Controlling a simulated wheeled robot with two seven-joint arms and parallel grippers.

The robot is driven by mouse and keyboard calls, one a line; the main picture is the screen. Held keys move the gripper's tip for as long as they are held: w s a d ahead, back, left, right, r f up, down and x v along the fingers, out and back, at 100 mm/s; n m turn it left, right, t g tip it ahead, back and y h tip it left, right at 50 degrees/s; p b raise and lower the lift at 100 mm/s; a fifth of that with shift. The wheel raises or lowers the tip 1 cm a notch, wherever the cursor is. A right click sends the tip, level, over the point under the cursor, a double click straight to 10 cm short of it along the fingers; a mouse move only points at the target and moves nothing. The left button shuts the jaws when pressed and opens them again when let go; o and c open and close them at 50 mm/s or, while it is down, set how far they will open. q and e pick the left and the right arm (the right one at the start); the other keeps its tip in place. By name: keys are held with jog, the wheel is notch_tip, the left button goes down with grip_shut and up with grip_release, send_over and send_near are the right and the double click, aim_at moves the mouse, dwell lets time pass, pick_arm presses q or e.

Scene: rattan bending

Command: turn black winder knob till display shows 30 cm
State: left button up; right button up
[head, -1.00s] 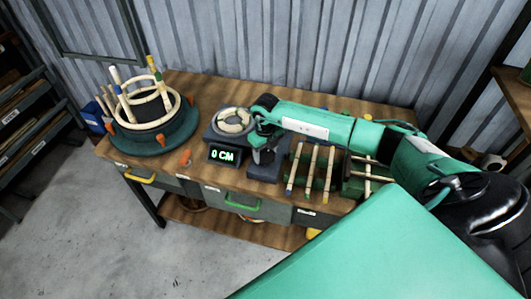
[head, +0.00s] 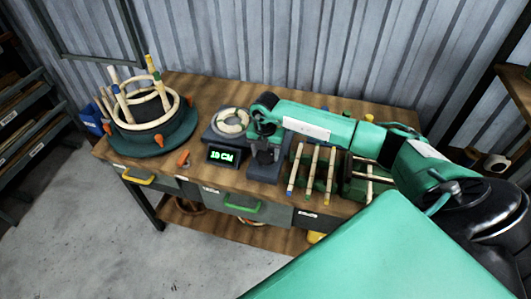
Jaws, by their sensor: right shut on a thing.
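The winder stands near the front edge of the wooden bench, with a pale rattan coil (head: 231,122) on its top. Its display (head: 221,155) has green characters that seem to read 10 CM. My right gripper (head: 264,152) points down just right of the display and is shut on the black winder knob, which is mostly hidden under the fingers. My left gripper does not show in the head view.
A round green bending jig (head: 152,135) with rattan rings and upright sticks stands at the left. A rack with several rattan sticks (head: 313,170) is right of my gripper. An orange clamp (head: 183,159) lies near the front edge. Corrugated wall behind.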

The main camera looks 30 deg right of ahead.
aim_at(265, 155)
jog(key=m, duration=0.4)
jog(key=shift+m, duration=0.3)
jog(key=shift+r+m, duration=0.1)
jog(key=shift+m, duration=1.8)
jog(key=o, duration=1)
notch_tip(265, 155, up, 14)
jog(key=b, duration=0.3)
